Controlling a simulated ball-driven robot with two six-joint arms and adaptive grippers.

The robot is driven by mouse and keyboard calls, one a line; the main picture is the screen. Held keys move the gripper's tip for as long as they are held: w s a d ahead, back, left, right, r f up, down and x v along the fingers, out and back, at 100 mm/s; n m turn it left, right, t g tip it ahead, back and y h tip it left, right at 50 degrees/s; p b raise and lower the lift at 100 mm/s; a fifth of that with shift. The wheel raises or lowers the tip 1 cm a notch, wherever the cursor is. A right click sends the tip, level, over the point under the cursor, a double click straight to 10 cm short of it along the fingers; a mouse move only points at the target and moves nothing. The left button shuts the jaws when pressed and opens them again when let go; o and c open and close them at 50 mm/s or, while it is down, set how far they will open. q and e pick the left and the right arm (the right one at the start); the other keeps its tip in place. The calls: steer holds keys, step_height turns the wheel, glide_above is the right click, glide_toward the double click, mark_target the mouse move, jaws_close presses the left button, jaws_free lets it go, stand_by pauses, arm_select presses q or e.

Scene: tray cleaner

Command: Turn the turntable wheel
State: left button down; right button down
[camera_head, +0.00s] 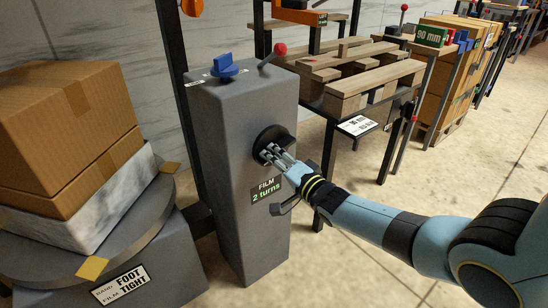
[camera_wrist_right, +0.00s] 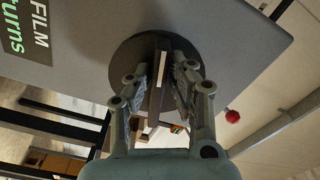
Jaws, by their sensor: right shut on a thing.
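The wheel shows as a black round disc (camera_head: 273,135) on the side of a grey pedestal (camera_head: 225,130), above a sign (camera_head: 266,190) reading "FILM 2 turns". My right gripper (camera_head: 273,155) reaches it from the right, its fingers at the disc's lower part. In the right wrist view the disc (camera_wrist_right: 124,60) lies straight ahead, and my right gripper (camera_wrist_right: 163,80) is shut on a dark bar (camera_wrist_right: 153,100) standing out from it. The turntable (camera_head: 150,235) is at left and carries cardboard boxes (camera_head: 65,125) over a pale wrapped block (camera_head: 95,210). My left gripper is not in view.
A blue knob (camera_head: 225,65) and a red-tipped lever (camera_head: 280,49) sit on the pedestal's top. A dark bar (camera_head: 285,206) juts out below the sign. A rack with wooden pallets (camera_head: 350,75) stands behind. The floor (camera_head: 480,180) at right is open.

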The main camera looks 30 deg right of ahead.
steer(key=shift+s+d+f, duration=0.15)
steer(key=shift+f, duration=0.15)
steer(key=c, duration=1.3)
jaws_free()
steer(key=shift+f, duration=0.1)
steer(key=s, duration=0.7)
steer(key=s+d, duration=0.1)
steer(key=s, duration=0.3)
steer(key=shift+s, duration=0.35)
